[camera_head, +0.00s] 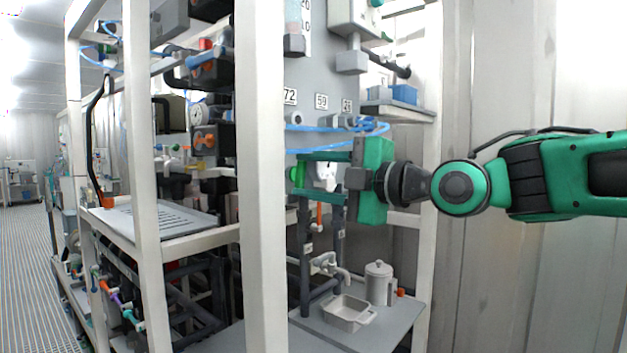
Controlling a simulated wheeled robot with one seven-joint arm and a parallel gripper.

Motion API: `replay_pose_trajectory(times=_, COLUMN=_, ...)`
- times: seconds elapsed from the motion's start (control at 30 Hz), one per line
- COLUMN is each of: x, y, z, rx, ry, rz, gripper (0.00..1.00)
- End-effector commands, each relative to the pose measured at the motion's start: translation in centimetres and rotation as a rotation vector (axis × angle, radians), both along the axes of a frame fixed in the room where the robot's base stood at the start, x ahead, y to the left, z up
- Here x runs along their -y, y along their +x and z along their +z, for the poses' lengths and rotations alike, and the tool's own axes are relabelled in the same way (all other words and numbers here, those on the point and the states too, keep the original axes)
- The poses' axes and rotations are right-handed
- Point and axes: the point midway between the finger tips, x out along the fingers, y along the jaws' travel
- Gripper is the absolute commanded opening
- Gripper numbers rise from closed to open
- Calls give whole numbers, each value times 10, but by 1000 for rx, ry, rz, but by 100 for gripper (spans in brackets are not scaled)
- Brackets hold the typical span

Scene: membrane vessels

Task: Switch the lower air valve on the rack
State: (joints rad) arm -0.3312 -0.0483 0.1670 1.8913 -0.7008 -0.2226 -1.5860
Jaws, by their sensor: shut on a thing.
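My gripper (299,174) reaches in from the right between the rack's white posts. Its two green fingers point left, one above the other. Blue air hoses (343,129) and grey fittings run just above the gripper.
A white post (262,180) stands close left of the gripper. Number plates (321,101) are on the grey panel above. Below, a grey tap (328,264), a tray (349,312) and a lidded jug (379,283) occupy the lower shelf. An aisle (27,260) is clear at far left.

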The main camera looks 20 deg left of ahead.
Motion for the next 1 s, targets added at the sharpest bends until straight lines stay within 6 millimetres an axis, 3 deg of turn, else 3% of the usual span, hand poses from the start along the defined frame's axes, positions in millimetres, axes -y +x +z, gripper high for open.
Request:
replay_pose_trajectory(times=0.4, x=2, y=2, z=-3, rx=4, ry=-7, rz=-5, gripper=18)
replay_pose_trajectory(times=0.43, x=2, y=2, z=-3, rx=2, ry=-7, rz=-5, gripper=45)
replay_pose_trajectory(times=0.5, x=2, y=2, z=-3, rx=2, ry=-7, rz=-4, gripper=59)
replay_pose_trajectory(times=0.83, x=2, y=0, z=-1, rx=5, ry=-5, rz=-3, gripper=59)
replay_pose_trajectory(times=1.0, x=19, y=-6, z=-1, rx=4, ry=-5, rz=-5, gripper=59)
